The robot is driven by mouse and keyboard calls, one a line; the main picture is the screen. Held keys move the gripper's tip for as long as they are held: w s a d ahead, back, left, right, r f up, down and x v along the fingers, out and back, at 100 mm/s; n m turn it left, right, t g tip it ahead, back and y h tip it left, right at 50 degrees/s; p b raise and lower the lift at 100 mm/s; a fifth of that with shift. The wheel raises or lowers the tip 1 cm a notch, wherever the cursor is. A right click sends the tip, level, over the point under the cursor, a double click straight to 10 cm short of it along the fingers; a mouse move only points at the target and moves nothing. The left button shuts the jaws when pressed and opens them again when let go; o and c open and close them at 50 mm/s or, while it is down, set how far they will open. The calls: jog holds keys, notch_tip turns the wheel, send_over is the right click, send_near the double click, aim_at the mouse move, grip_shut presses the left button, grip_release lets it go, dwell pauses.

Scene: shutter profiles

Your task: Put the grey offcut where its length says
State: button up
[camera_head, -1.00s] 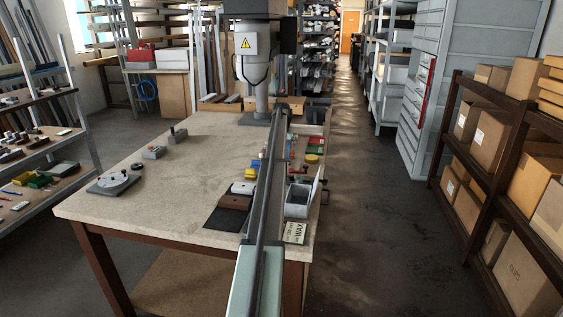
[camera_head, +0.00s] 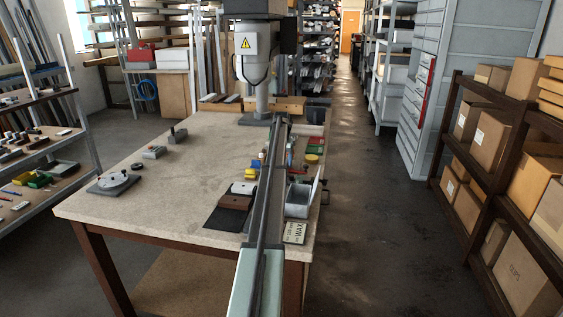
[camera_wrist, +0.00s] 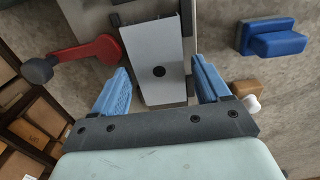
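My gripper (camera_wrist: 160,82) is open in the wrist view, its two blue fingers spread apart with nothing gripped. A flat pale grey piece (camera_wrist: 152,48) with a dark round spot shows between and beyond the fingers. I cannot tell whether it is the grey offcut or part of a fixture, nor how far below the fingers it is. In the head view my arm runs over the right side of the workbench (camera_head: 170,205) and my gripper cannot be made out. No grey offcut can be clearly identified in the head view.
A red lever (camera_wrist: 92,52) with a dark knob lies left of the grey piece, and a blue block (camera_wrist: 272,40) lies right. A dark mat (camera_head: 219,221), a grey bin (camera_head: 298,204) and a printed card (camera_head: 295,232) are near the bench's front. The bench's left middle is mostly clear.

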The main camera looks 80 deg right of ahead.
jog(key=shift+o, duration=0.3)
jog(key=shift+r, duration=0.1)
notch_tip(320, 180, up, 12)
dwell(0.5)
dwell(1.2)
